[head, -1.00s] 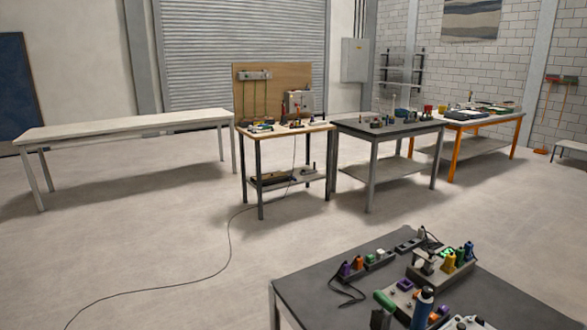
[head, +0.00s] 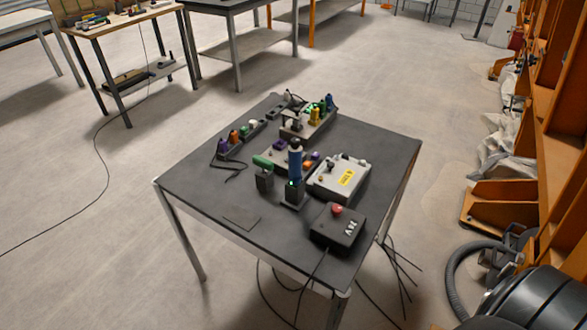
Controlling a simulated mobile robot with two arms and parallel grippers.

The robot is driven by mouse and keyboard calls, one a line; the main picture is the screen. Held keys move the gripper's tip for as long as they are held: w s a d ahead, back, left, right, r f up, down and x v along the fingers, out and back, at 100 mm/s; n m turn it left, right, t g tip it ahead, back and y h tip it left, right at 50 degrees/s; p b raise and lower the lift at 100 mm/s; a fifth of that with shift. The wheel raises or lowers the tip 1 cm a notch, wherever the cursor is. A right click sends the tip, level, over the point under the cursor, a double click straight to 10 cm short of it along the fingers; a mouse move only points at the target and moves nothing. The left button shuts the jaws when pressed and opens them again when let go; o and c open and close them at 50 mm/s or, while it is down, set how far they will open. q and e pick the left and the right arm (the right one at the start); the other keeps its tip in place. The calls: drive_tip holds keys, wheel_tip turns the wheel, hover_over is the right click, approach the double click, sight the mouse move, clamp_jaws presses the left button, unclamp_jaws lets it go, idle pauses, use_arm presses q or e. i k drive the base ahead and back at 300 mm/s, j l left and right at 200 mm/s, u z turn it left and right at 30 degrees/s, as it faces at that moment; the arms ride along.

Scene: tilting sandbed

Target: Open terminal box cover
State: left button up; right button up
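A light grey box (head: 325,186) with a yellow label and a small knob on top sits on the right half of the dark table. It looks like the terminal box, and its top appears closed. At this distance I cannot make out a hinge or latch. Neither of my grippers is in the head view.
The dark table (head: 195,190) also holds a black control box (head: 337,228) with a red button, a blue cylinder tool (head: 295,160), and several coloured tools at the back. Cables hang below. A black hose (head: 462,275) and orange shelving (head: 560,100) stand right.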

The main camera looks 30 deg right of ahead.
sight(341, 177)
drive_tip(key=i+j, duration=0.25)
drive_tip(key=i+j+z, duration=0.1)
drive_tip(key=z, duration=0.35)
drive_tip(key=j+z, duration=0.15)
drive_tip(key=z, duration=0.3)
drive_tip(key=i+j+z, duration=0.1)
drive_tip(key=z, duration=0.35)
drive_tip(key=j, duration=0.1)
